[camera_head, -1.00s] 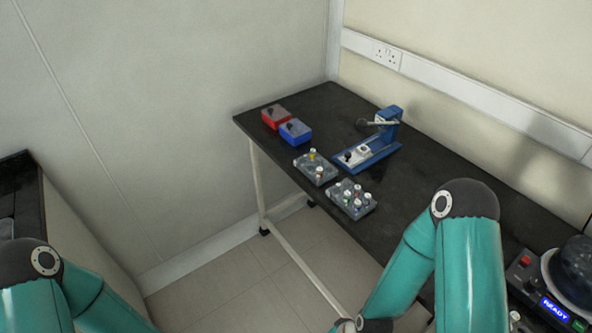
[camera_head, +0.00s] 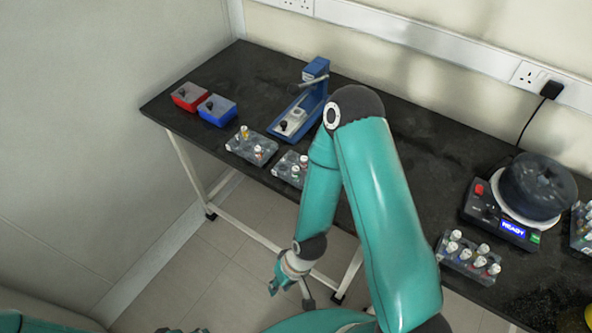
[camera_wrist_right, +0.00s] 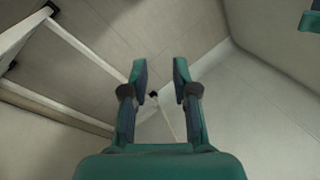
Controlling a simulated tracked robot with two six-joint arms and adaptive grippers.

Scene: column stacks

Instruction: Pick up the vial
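Several small capped vials stand in grey racks on the black table. One rack (camera_head: 253,149) holds a yellow-capped vial (camera_head: 244,131) and a white-capped vial (camera_head: 259,152). A second rack (camera_head: 287,171) beside it is partly hidden by my right arm. A third rack (camera_head: 466,262) at the right holds several white-capped vials. Which vial is meant cannot be told. My right gripper (camera_head: 290,296) hangs in front of the table, over the floor, away from every vial. In the right wrist view it (camera_wrist_right: 160,76) is open and empty. My left gripper cannot be made out at the bottom edge.
A red box (camera_head: 188,98), a blue box (camera_head: 217,111) and a blue lever device (camera_head: 303,105) stand on the table's left part. A round-topped machine (camera_head: 500,226) reading READY stands at the right. Another rack (camera_head: 583,226) is at the right edge. The table's middle back is clear.

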